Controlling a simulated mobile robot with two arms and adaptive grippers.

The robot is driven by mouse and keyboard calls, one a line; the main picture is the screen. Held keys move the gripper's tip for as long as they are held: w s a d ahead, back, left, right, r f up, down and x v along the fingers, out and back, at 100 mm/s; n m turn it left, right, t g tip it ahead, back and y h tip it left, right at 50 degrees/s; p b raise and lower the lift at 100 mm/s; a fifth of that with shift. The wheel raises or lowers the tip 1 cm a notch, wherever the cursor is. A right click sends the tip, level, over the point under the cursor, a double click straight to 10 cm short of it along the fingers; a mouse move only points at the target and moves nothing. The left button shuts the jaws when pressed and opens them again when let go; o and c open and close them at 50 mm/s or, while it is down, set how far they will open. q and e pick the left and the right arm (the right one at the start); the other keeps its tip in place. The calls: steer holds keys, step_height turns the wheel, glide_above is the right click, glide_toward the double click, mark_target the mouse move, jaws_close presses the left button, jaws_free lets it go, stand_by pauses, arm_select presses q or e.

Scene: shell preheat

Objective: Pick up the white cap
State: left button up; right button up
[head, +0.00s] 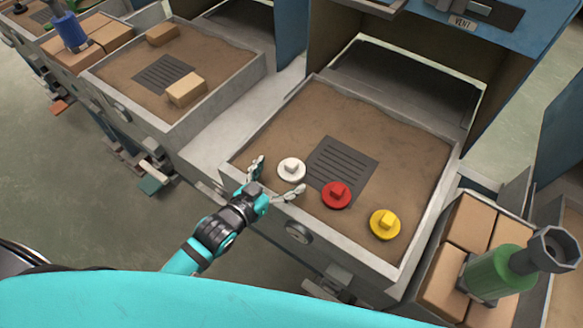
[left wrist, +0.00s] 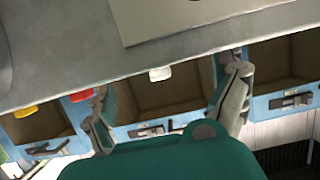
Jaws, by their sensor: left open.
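The white cap (head: 291,169), a round disc with a small block knob on top, lies on the brown sand of the near tray (head: 245,152), close to its front left edge. My left gripper (head: 277,178) is open and empty at the tray's front rim, its fingers spread to either side of the cap's near side. In the left wrist view the white cap (left wrist: 160,74) shows small, between and beyond the two open fingers (left wrist: 170,100). I cannot tell the exact gap between fingers and cap. My right gripper is not in view.
A red cap (head: 336,195) and a yellow cap (head: 385,224) lie right of the white cap. A dark slotted plate (head: 341,166) sits behind. A box of cardboard blocks (head: 440,282) with a green tool (head: 500,275) stands at right. Another sand tray (head: 215,102) is at left.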

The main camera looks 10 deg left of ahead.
mark_target(288, 170)
arm_select(q)
steer(key=shift+x, duration=2.75)
steer(key=shift+s+d, duration=0.1)
steer(key=shift+d, duration=0.05)
steer(key=c, duration=1.3)
